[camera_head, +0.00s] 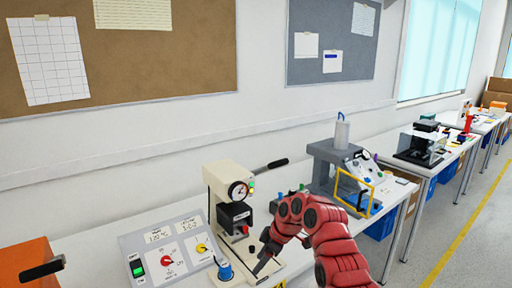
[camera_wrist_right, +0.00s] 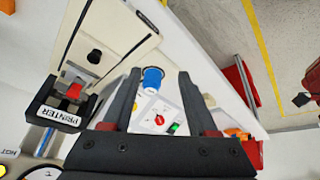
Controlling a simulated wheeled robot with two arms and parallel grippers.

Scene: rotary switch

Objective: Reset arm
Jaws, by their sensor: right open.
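My right gripper (camera_head: 264,262) reaches in from the lower right with its red arm, beside the base of the cream press. In the wrist view its two dark fingers (camera_wrist_right: 160,88) stand apart with nothing held between them. A blue knob (camera_head: 224,270) sits just left of the gripper; in the wrist view the blue knob (camera_wrist_right: 152,78) shows between and beyond the fingers. The grey control panel (camera_head: 140,245) carries a red rotary knob (camera_head: 167,261), a yellow knob (camera_head: 201,248) and a green switch (camera_head: 138,267). My left gripper is not in view.
The cream press (camera_head: 222,180) with gauge and black-handled lever stands close behind the gripper. A grey fixture with a yellow frame (camera_head: 357,192) is to the right. An orange machine (camera_head: 28,258) is at far left. The aisle floor (camera_head: 470,235) at right is clear.

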